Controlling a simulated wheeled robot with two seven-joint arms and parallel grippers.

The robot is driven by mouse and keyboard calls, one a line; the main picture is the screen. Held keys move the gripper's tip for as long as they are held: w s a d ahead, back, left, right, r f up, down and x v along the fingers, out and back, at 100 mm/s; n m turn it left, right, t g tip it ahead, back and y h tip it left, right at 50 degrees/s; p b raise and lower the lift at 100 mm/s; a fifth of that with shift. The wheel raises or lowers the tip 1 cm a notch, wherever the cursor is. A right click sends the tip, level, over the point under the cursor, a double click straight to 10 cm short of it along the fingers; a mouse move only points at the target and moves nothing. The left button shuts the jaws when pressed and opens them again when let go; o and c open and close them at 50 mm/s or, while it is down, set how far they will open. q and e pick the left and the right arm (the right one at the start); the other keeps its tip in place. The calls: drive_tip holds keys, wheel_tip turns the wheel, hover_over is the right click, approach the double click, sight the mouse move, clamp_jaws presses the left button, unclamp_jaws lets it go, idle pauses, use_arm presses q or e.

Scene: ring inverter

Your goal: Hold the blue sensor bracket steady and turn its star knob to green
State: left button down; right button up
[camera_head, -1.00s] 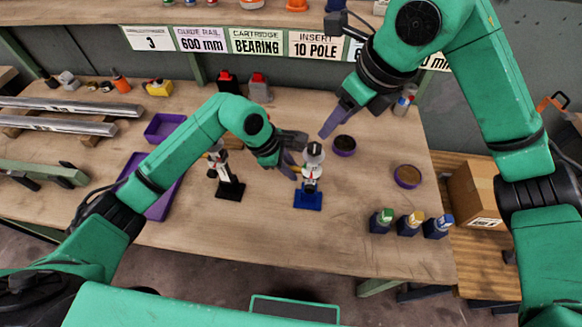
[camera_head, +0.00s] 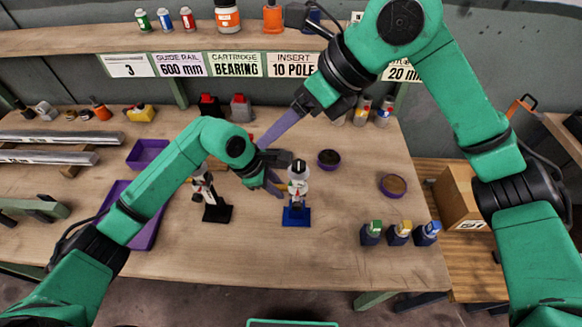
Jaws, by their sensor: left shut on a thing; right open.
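The blue sensor bracket (camera_head: 297,215) stands upright on the table with a blue base and a white upper body. Its round grey-white knob (camera_head: 299,172) with a dark mark is at the top; the knob's colour marks are too small to read. My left gripper (camera_head: 280,182) is shut on the bracket from its left side, near the upper body. My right gripper (camera_head: 270,137) is open and empty, above and behind the bracket to the left, with a purple finger pointing down-left. A similar bracket with a black base (camera_head: 217,213) stands to the left.
Purple trays (camera_head: 148,232) lie at left. Two round purple-rimmed dishes (camera_head: 329,159) (camera_head: 393,186) lie right of the bracket. Several small capped bottles (camera_head: 399,234) stand at front right. The table front between the brackets and its edge is clear.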

drive_tip(key=s+a+r+g+y, duration=0.1)
drive_tip(key=a+r+y, duration=0.1)
drive_tip(key=r+y, duration=0.35)
drive_tip(key=a+r+n+g+y, duration=0.1)
drive_tip(key=a+r+y, duration=0.1)
drive_tip(key=r, duration=0.7)
drive_tip(key=s+a+r+g+y, duration=0.1)
drive_tip(key=a+r+y, duration=0.25)
drive_tip(key=r, duration=0.35)
drive_tip(key=w+d+r+m+t+y, duration=0.55)
drive_tip(key=w+r, duration=0.25)
drive_tip(key=r, duration=0.3)
drive_tip(key=w+d+f+m+t+h, duration=0.2)
drive_tip(key=w+d+m+t+h, duration=0.2)
drive_tip(key=w+m+t+h, duration=0.4)
drive_tip(key=w+d+f+m+t+h, duration=0.2)
drive_tip(key=w+d+m+t+h, duration=0.15)
drive_tip(key=w+m+t, duration=0.55)
drive_tip(key=g+h, duration=0.9)
drive_tip(key=g, duration=1.5)
approach(299, 163)
drive_tip(key=x, duration=0.8)
drive_tip(key=shift+s+f, duration=0.1)
drive_tip(key=shift+f, duration=0.1)
clamp_jaws()
